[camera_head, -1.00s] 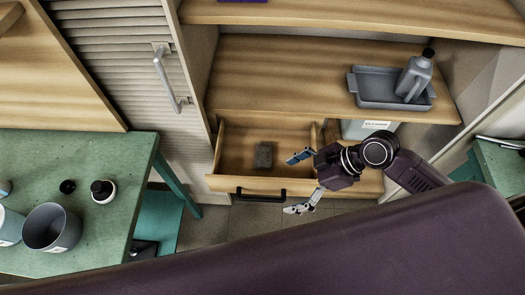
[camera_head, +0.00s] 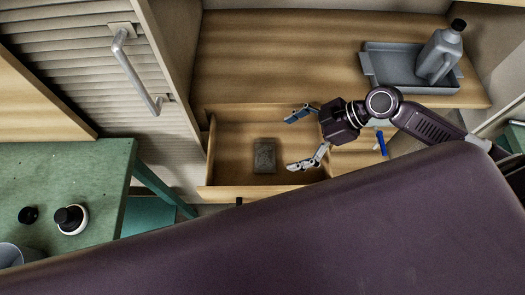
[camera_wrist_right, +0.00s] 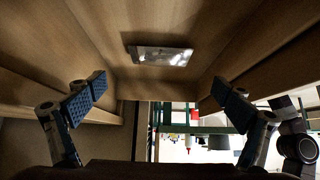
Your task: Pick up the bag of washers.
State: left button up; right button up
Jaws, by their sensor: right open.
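The bag of washers (camera_head: 264,156) is a small grey, flat packet lying on the floor of the open wooden drawer (camera_head: 229,185). In the right wrist view the bag (camera_wrist_right: 162,55) looks shiny and clear, ahead of and above the gap between the fingers. My right gripper (camera_head: 302,140) is open and empty, to the right of the bag, with its fingers over the right part of the drawer. The fingers (camera_wrist_right: 160,104) stand wide apart in the right wrist view and do not touch the bag. My left gripper is not in view.
A grey tray (camera_head: 378,56) with a grey jug (camera_head: 440,52) is on the shelf above the drawer. A green table (camera_head: 75,165) with a black-capped container (camera_head: 70,219) stands at left. The drawer walls surround the bag. A blue object (camera_head: 381,143) is near my right arm.

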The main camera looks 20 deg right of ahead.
aim_at(269, 153)
jog(key=shift+w+a+f, duration=0.15)
jog(key=shift+w+f, duration=0.1)
jog(key=shift+f, duration=0.1)
jog(key=shift+a+f, duration=0.2)
jog(key=shift+a, duration=0.05)
jog(key=shift+a+f, duration=0.5)
jog(key=shift+a, duration=0.05)
jog(key=shift+d+f+p+x, duration=0.1)
jog(key=shift+p+x, duration=0.25)
jog(key=shift+x, duration=0.95)
jog(key=shift+d+f+p+x, duration=0.15)
jog(key=shift+p+x, duration=0.15)
jog(key=shift+x, duration=0.95)
jog(key=c, duration=1.3)
jog(key=shift+o, duration=0.2)
